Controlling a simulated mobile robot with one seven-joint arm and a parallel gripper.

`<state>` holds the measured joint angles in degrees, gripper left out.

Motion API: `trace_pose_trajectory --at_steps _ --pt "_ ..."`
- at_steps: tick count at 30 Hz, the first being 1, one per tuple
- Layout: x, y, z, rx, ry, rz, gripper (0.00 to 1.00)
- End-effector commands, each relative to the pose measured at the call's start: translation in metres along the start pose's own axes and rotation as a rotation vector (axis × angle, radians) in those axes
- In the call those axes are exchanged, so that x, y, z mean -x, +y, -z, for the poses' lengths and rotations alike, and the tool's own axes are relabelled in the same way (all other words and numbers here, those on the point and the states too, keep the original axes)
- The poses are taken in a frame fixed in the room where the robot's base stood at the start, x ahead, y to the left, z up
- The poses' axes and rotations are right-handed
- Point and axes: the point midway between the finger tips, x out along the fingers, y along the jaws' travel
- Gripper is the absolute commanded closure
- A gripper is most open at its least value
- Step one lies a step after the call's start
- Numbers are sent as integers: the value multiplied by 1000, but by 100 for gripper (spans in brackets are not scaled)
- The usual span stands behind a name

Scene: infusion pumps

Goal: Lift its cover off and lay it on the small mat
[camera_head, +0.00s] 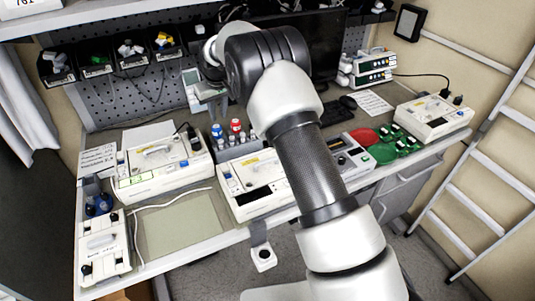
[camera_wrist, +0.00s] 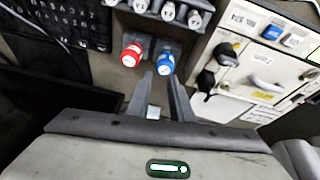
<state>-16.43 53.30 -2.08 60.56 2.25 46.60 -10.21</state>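Several white pumps stand on the bench; which one the task means by "its" cannot be told. The back-left pump (camera_head: 165,168) has a pale handled panel on top, seemingly in place. The front-middle pump (camera_head: 252,184) is partly hidden by my arm. A white pump (camera_wrist: 258,72) with black and blue knobs is to the right of the fingers there.
A red-capped bottle (camera_wrist: 132,54) and a blue-capped bottle (camera_wrist: 166,63) stand in a rack just beyond the fingertips.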

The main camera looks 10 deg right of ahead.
Motion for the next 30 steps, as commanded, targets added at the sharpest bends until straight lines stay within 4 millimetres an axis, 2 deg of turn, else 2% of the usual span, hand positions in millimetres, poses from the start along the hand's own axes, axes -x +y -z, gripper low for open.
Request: trace_pose_trajectory --at_steps 5,9,15,18,22,30 --pt "32 26 -56 440 -106 22 80" --pt "58 41 -113 847 -188 96 80" --pt "87 51 -175 1272 -234 227 80" --pt "94 52 -191 1385 -236 268 80" --pt "95 52 -200 1445 -236 291 80" --pt "75 51 -207 1447 -237 292 80"
